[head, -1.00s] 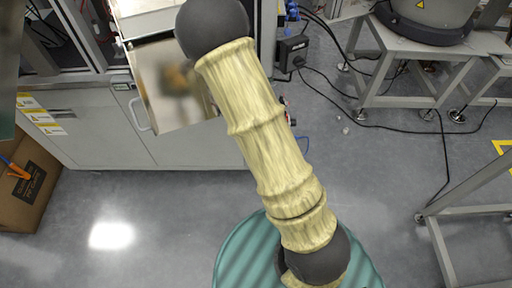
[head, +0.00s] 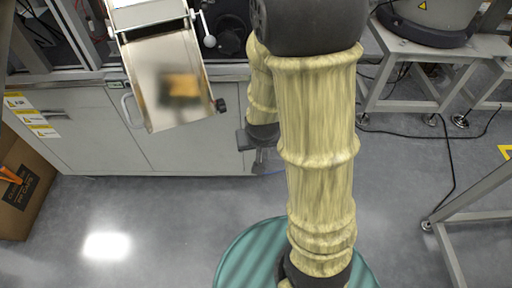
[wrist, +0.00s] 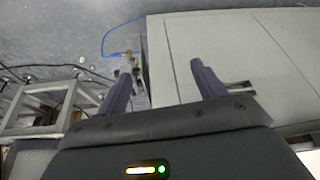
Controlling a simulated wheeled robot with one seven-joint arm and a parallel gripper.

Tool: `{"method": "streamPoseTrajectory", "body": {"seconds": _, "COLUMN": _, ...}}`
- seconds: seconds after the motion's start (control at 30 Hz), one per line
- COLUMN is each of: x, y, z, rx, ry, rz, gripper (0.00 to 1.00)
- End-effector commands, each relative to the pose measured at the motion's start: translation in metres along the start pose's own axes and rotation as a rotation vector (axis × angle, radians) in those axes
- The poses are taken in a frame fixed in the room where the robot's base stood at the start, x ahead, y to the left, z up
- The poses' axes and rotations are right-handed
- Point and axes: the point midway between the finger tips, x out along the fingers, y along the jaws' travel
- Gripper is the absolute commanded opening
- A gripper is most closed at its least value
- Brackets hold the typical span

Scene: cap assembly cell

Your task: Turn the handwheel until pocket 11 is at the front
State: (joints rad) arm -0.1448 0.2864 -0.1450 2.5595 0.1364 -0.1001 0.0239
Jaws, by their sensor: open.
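My gripper (head: 260,158) hangs low in front of the grey cabinet, beside its right end, with the forearm folded down behind the upper arm. In the wrist view my gripper (wrist: 161,68) shows two separated fingers with nothing between them. A dark round part (head: 229,41) sits in shadow inside the machine, behind a lever with a white ball knob (head: 209,41). It may be the handwheel, but I cannot tell. My gripper is well below it and apart from it. No pocket numbers are readable.
A shiny sloping chute (head: 165,80) with a black knob (head: 221,105) juts out over the cabinet (head: 180,150). A feeder bowl on a metal stand (head: 445,65) is at the right, with cables on the floor. A cardboard box (head: 25,190) stands at the left.

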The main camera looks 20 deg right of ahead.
Motion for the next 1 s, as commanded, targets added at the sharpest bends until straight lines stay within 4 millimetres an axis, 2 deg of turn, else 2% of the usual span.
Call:
{"method": "streamPoseTrajectory", "body": {"seconds": 0.47, "x": -0.008, "y": -0.001, "z": 0.002, "rx": -0.011, "ry": -0.015, "rz": -0.011, "gripper": 0.69}}
{"method": "streamPoseTrajectory", "body": {"seconds": 0.57, "x": -0.022, "y": -0.002, "z": 0.007, "rx": -0.030, "ry": -0.043, "rz": -0.026, "gripper": 0.69}}
{"method": "streamPoseTrajectory", "body": {"seconds": 0.8, "x": -0.072, "y": 0.002, "z": 0.029, "rx": -0.118, "ry": -0.141, "rz": -0.042, "gripper": 0.69}}
{"method": "streamPoseTrajectory", "body": {"seconds": 0.9, "x": -0.081, "y": 0.004, "z": 0.035, "rx": -0.140, "ry": -0.165, "rz": -0.038, "gripper": 0.69}}
{"method": "streamPoseTrajectory", "body": {"seconds": 1.0, "x": -0.082, "y": 0.004, "z": 0.036, "rx": -0.144, "ry": -0.172, "rz": -0.037, "gripper": 0.69}}
